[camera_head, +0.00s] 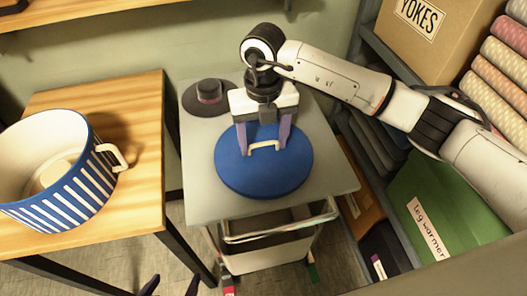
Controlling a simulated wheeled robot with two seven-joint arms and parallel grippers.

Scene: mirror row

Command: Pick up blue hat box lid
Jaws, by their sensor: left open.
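The blue hat box lid (264,176) is a round disc with a cream handle on top. It appears to lie flat on the grey cart top (202,190). My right gripper (264,146) points down over the lid, with its purple fingers spread at the two ends of the handle. I cannot tell whether the fingers press on the handle. My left gripper (171,285) is open at the bottom edge, low in front of the cart; only its dark fingertips show.
A blue and white striped round box (75,188) stands open on the wooden table (130,105) at left. A dark hat (209,97) lies behind the lid on the cart. At right, shelves hold a YOKES box (440,35), fabric rolls (500,78) and a green box (445,205).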

